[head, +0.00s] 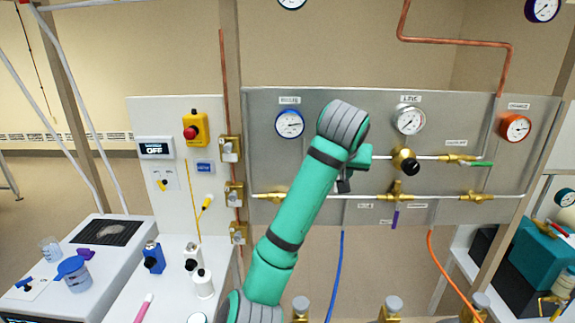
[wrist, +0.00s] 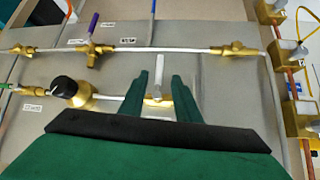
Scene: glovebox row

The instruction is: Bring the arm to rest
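My teal arm (head: 295,215) reaches up from the bottom centre of the head view and bends at a grey joint in front of the steel gas panel (head: 262,150). My gripper (head: 346,184) is at the panel, left of a brass regulator with a black knob (head: 406,161); the arm partly hides it. In the wrist view, the two green fingers of my gripper (wrist: 159,80) stand apart. A brass valve with a pale lever (wrist: 159,70) shows between them, with gaps on both sides. I cannot tell how far the fingers are from the panel.
The panel carries a blue gauge (head: 289,124), a white gauge (head: 409,120) and an orange gauge (head: 515,127). A purple valve lever (wrist: 94,23) stands at upper left in the wrist view. A white bench (head: 120,300) with bottles is at lower left. Teal equipment (head: 530,255) is at right.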

